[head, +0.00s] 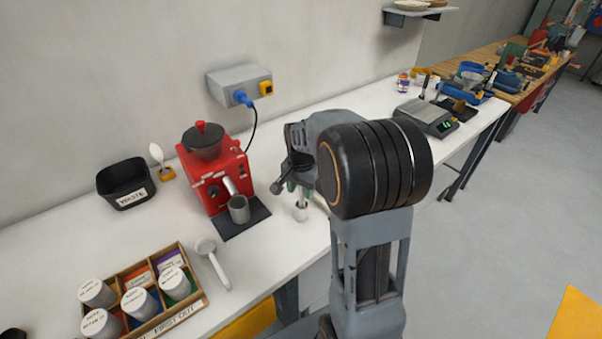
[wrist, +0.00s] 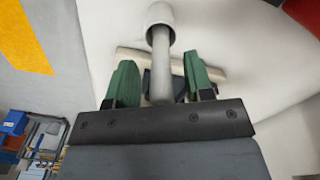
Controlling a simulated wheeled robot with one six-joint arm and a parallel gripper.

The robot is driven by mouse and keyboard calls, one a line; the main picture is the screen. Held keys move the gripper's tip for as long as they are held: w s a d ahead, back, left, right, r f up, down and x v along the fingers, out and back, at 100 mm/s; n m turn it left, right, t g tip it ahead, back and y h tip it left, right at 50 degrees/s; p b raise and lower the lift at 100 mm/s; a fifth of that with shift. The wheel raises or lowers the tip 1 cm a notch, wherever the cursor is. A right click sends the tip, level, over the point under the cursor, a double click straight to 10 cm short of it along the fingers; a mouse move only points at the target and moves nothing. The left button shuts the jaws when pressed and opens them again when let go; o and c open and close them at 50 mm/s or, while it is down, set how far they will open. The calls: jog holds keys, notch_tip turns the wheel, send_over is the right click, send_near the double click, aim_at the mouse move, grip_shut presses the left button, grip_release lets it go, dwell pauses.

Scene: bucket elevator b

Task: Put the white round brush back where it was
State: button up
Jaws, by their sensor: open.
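My gripper (head: 297,187) is low over the white counter, right of the red machine, partly hidden behind my own arm. In the wrist view its two green fingers (wrist: 163,85) are open. A thing with a round white end (wrist: 160,20) and a grey shaft lies between them in that view, with a gap on each side. Its white end (head: 301,214) shows below the gripper in the head view. It looks like the white round brush, but its bristles cannot be made out. A pale bar (wrist: 133,55) shows behind the fingers.
The red machine (head: 215,165) stands left of my gripper with a grey cup (head: 239,209). A black waste bin (head: 125,183), a small yellow holder (head: 167,174) and a wooden tray (head: 194,308) of jars are further left. A scale (head: 427,117) stands right.

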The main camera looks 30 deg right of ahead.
notch_tip(320, 180, up, 10)
jog(key=shift+f, duration=0.1)
jog(key=shift+s+a+r, duration=0.15)
jog(key=shift+r, duration=0.2)
jog(key=s+a+f+n+t, duration=0.1)
jog(key=s+a+n+t, duration=0.1)
jog(key=s+a+n, duration=0.2)
jog(key=s+a+f+n+t, duration=0.1)
jog(key=s+a+n, duration=0.3)
jog(key=s, duration=0.6)
jog(key=shift+s+a+f+n+t, duration=0.2)
jog(key=shift+n+t, duration=0.4)
jog(key=shift+n, duration=0.6)
jog(key=shift+c, duration=0.5)
